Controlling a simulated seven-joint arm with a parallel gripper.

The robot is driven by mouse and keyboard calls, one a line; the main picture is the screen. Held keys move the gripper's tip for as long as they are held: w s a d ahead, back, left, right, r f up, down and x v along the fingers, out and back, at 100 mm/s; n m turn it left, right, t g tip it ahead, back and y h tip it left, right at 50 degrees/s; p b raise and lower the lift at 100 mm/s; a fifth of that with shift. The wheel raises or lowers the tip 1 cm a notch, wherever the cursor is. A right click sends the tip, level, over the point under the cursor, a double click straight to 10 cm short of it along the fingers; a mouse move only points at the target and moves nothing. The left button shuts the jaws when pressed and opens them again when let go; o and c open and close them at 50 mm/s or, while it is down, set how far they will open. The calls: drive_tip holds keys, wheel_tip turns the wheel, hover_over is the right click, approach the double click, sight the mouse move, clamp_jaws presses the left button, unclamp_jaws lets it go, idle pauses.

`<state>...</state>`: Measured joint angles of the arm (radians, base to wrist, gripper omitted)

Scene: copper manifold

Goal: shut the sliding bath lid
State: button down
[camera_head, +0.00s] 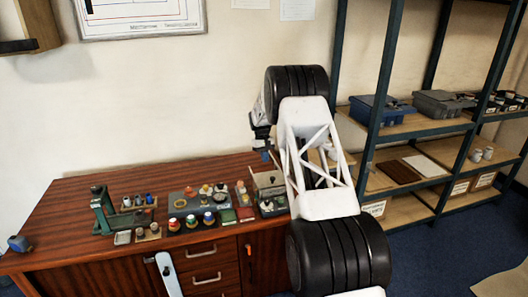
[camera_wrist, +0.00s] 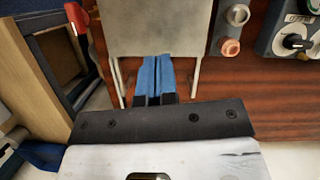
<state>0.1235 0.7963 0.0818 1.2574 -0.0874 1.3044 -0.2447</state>
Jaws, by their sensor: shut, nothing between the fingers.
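The bath (camera_head: 268,184) is a small grey metal box near the right end of the wooden bench, partly hidden behind my arm in the head view. In the wrist view a flat pale grey plate, which looks like the sliding lid (camera_wrist: 158,28), lies at the top middle, with a thin rail jutting out at each side. My gripper (camera_wrist: 157,62) is shut and empty, its blue fingertips together at the plate's near edge. I cannot tell whether they touch it. In the head view my gripper (camera_head: 266,155) is small, just above the bath. How far the lid is open is unclear.
Copper fittings (camera_wrist: 229,46) and a grey box with a dial (camera_wrist: 297,40) stand right of the plate. A red-handled part (camera_wrist: 78,18) is at the left. A green press (camera_head: 106,212) and several knobs stand on the bench (camera_head: 70,215). Shelves (camera_head: 420,126) stand at the right.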

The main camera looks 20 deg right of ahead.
sight(267, 177)
drive_tip(key=x, duration=0.4)
drive_tip(key=shift+f, duration=0.1)
drive_tip(key=s, duration=0.3)
drive_tip(key=shift+d+f, duration=0.15)
drive_tip(key=shift+d, duration=0.1)
drive_tip(key=shift+s, duration=0.45)
drive_tip(key=shift+s+f, duration=0.1)
drive_tip(key=shift+s, duration=1.1)
